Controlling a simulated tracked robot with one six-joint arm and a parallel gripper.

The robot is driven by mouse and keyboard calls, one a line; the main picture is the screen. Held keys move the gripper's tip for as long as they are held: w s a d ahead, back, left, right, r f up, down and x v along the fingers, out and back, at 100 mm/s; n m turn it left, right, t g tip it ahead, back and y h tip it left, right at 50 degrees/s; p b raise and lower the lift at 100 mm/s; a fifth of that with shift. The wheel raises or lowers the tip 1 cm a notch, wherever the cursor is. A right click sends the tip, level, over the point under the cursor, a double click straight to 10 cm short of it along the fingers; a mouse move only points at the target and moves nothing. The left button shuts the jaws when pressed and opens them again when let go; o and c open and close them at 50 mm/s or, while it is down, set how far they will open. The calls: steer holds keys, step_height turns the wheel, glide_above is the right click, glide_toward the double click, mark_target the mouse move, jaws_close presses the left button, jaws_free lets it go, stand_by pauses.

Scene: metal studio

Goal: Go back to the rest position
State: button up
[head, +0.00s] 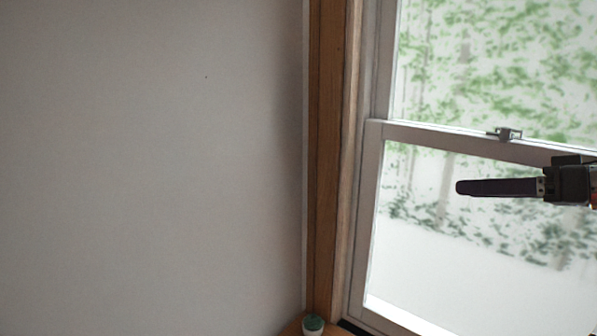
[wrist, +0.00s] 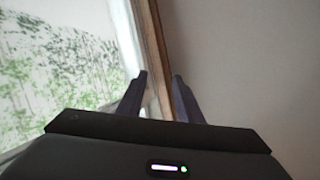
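My gripper (head: 462,187) enters the head view from the right edge, in front of the window, with its dark purple fingers pointing left. In the wrist view my gripper (wrist: 161,78) shows two dark fingers standing apart with a gap between them. The gripper is open, and nothing shows between the fingers. No object is in contact with it.
A white-framed window (head: 372,200) with a metal latch (head: 505,134) fills the right side. Brown wooden trim (head: 327,150) borders a bare grey wall (head: 150,170). A small jar with a green lid (head: 313,322) stands on a wooden surface at the bottom edge.

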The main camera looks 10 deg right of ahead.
steer(key=w+a+f+m+g+h, duration=0.1)
steer(key=a+f+g, duration=0.2)
steer(key=a+f, duration=0.45)
steer(key=w+a+f+g+h, duration=0.1)
steer(key=w+a+f+g, duration=0.15)
steer(key=a+f, duration=0.55)
steer(key=s+a+f+g+h, duration=0.1)
steer(key=s+a+f+h, duration=0.4)
steer(key=s+a+f, duration=0.5)
steer(key=shift+s+a+f+m, duration=0.3)
steer(key=shift+s+f, duration=0.3)
steer(key=shift+f, duration=0.1)
steer(key=shift+g, duration=0.25)
